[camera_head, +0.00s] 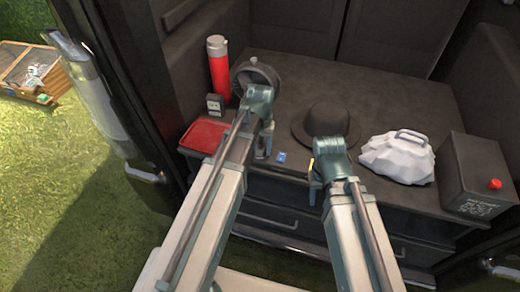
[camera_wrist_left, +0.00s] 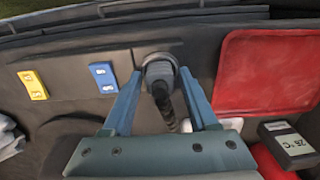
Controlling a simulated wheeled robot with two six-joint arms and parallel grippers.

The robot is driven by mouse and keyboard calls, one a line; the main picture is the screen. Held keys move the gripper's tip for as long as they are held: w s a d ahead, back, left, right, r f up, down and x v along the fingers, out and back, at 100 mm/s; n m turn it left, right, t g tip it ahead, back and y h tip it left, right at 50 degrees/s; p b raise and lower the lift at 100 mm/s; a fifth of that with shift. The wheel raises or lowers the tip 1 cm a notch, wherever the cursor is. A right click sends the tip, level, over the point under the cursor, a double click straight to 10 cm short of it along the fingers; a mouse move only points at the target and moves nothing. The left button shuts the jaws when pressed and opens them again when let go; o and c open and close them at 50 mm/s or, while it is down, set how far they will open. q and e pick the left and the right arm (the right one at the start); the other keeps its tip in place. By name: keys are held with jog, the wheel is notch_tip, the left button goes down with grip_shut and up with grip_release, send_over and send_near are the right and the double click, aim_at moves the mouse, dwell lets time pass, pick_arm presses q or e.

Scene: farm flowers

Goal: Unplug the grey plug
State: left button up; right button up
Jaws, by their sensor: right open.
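In the head view my left gripper (camera_head: 262,148) is at the counter's front edge and the plug is hidden. My right gripper (camera_head: 316,182) is open and empty, to the right of the left one, in front of the drawers.
On the counter (camera_head: 380,95) are a red tray (camera_head: 204,135), a red bottle (camera_head: 218,72), a small meter (camera_head: 214,104), a black hat (camera_head: 325,122), a white bag (camera_head: 395,160) and a dark box (camera_head: 472,170).

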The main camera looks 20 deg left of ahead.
aim_at(261, 145)
pick_arm(q)
grip_shut()
jog(key=shift+r, duration=0.1)
jog(key=shift+r+p, duration=2.95)
jog(key=shift+p, duration=0.1)
